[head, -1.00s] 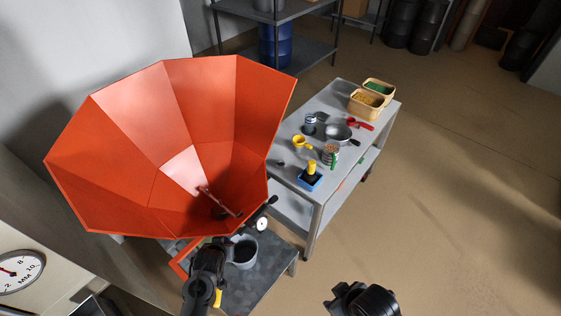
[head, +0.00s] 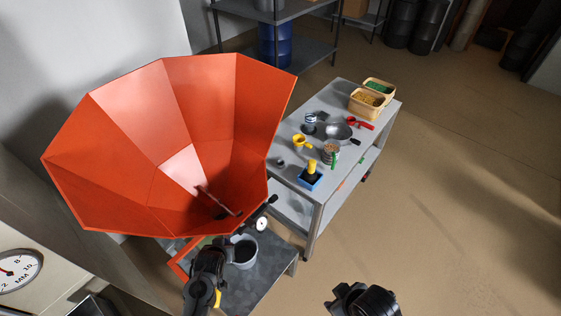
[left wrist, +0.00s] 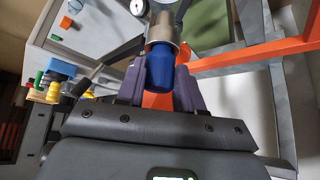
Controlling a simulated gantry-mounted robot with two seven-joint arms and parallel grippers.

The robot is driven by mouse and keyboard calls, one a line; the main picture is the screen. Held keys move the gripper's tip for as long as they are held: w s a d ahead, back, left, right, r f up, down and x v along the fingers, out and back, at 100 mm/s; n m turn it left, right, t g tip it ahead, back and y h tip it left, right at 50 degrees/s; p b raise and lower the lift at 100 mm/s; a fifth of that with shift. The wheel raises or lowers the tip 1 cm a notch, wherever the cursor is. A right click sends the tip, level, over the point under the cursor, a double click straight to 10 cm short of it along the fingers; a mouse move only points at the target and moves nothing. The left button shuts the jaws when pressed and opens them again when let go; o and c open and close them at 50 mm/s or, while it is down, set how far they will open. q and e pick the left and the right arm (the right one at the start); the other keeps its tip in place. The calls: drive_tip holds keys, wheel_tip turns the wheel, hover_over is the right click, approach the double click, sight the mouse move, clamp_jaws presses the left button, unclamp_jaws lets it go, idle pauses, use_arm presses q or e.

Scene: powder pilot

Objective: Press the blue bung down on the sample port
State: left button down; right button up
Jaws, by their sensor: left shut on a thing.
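The blue bung (left wrist: 159,68) sits between the two fingers of my left gripper (left wrist: 160,80) in the left wrist view, and the gripper is shut on it. The bung's far end meets the mouth of the tan-grey cylindrical sample port (left wrist: 164,30). I cannot tell how deep the bung sits in it. In the head view my left gripper (head: 210,262) is below the hopper's front edge, and the bung and port cannot be made out there. My right gripper (head: 343,299) is at the bottom, away from everything; its jaws are not clear.
The big orange hopper (head: 125,130) fills the left of the head view. A grey bucket (head: 245,250) and a small round gauge (head: 262,224) are close to my left gripper. A grey bench (head: 318,103) with cups, tins and a blue tray stands behind. The floor at right is clear.

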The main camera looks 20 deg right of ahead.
use_arm(q)
drive_tip(key=shift+f+b, duration=0.3)
drive_tip(key=shift+f, duration=0.2)
idle(0.3)
drive_tip(key=c, duration=0.6)
unclamp_jaws()
drive_tip(key=shift+c, duration=1.6)
drive_tip(key=shift+r, duration=0.15)
